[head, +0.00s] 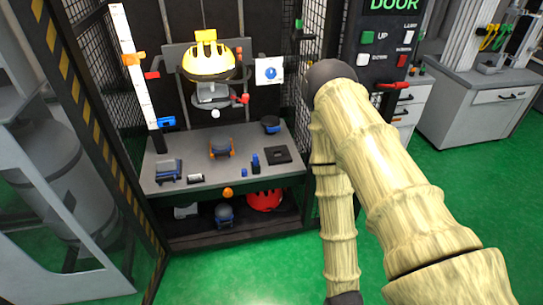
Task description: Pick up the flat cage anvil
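I cannot tell for certain which piece is the flat cage anvil. Several candidates stand on the grey bench (205,163) inside the drop tower cage. A grey and blue block (168,170) sits at the bench's front left. A grey piece with orange sides (222,148) stands near the middle. A dark piece with blue (271,126) is at the back right. A flat black square plate (277,155) lies at the right. On the lower shelf are a grey piece (186,211) and a dark blue-grey piece (224,215). My gripper is out of view.
A yellow helmet (208,62) hangs above the bench. A red helmet (264,200) is on the lower shelf. Small blue pieces and a white cylinder (195,178) lie on the bench. A door panel (385,45) stands right. Green floor in front is clear.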

